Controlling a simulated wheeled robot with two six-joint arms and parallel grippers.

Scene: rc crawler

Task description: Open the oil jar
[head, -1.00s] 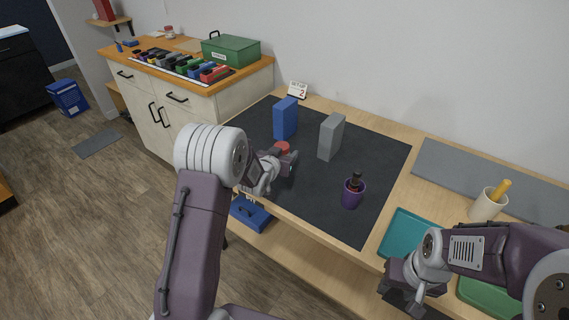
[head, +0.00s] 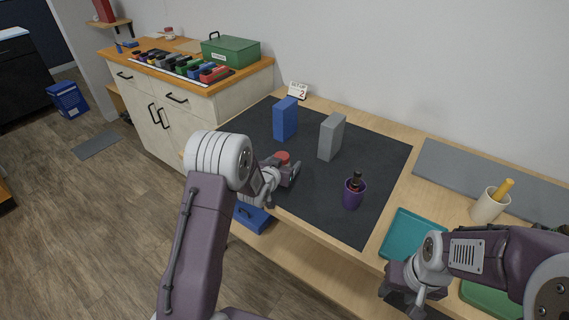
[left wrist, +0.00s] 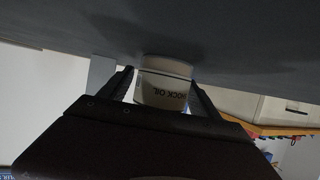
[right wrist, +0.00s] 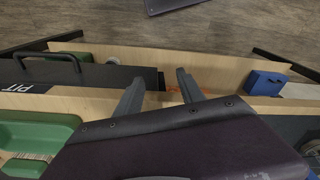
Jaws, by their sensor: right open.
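The oil jar is white with dark lettering in the left wrist view (left wrist: 163,85), where it appears upside down. In the head view only its red lid (head: 283,157) shows clearly; my gripper hides most of its body. My left gripper (head: 286,172) is shut around the jar's body, one finger on each side, low over the dark mat (head: 245,150). I cannot tell whether the jar touches the mat. My right gripper (right wrist: 160,77) is open and empty, near the table's front edge at the right, away from the jar.
A blue block (head: 286,119) and a grey block (head: 331,137) stand behind the jar. A purple cup (head: 354,193) with a dark tool stands to its right. A teal tray (head: 410,235) and a cream cup (head: 490,206) lie further right. The mat between is clear.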

